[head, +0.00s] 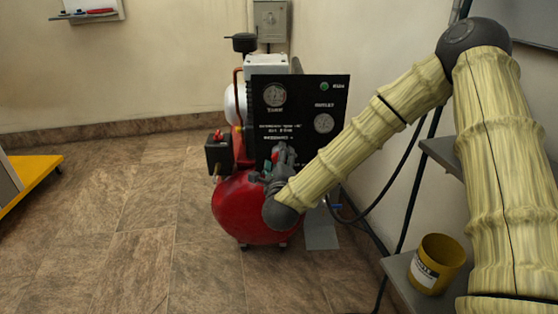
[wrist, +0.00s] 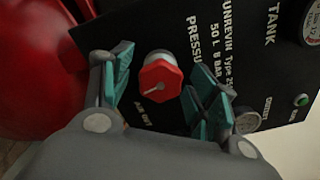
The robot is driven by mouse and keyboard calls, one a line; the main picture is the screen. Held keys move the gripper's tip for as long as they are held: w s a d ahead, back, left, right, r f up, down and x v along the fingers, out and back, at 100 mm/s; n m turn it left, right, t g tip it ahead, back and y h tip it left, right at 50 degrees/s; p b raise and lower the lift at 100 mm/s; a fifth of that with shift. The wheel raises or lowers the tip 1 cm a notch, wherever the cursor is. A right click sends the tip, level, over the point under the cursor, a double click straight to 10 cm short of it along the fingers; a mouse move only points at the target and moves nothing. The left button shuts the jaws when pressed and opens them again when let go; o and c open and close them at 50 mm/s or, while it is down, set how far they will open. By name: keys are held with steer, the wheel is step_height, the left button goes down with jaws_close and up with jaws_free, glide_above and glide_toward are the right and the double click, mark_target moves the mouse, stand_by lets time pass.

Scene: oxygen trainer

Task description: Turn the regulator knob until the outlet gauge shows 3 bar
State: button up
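The red regulator knob (wrist: 160,79), many-sided with a pale pointer line, sits on a silver stem on the black panel (wrist: 190,25). My gripper (wrist: 158,72) is open, with one teal-padded finger left of the knob and one right, gaps on both sides. How far the fingertips reach along the knob is unclear. In the head view my gripper (head: 282,160) is at the panel's lower left and hides most of the knob. The outlet gauge (head: 323,123) is on the panel's right; its needle is too small to read. In the wrist view my right finger partly covers that gauge (wrist: 247,122).
The tank gauge (head: 274,95) and a green lamp (head: 324,86) are higher on the panel. The red compressor tank (head: 240,208) stands below. A yellow bucket (head: 437,262) sits on a shelf at right.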

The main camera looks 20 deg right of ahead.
steer(key=c, duration=1)
steer(key=shift+o, duration=0.2)
steer(key=shift+r+n+p, duration=0.15)
steer(key=shift+n+p, duration=0.25)
steer(key=shift+p, duration=0.1)
steer(key=shift+r+n+p, duration=0.1)
steer(key=shift+n+p, duration=0.9)
steer(key=shift+p, duration=0.1)
steer(key=n+p, duration=0.4)
steer(key=shift+n, duration=0.3)
steer(key=n+p, duration=0.4)
steer(key=n, duration=0.1)
steer(key=shift+p, duration=0.3)
steer(key=shift+f+n+p, duration=0.2)
steer(key=shift+n+p, duration=0.95)
steer(key=shift+n, duration=0.75)
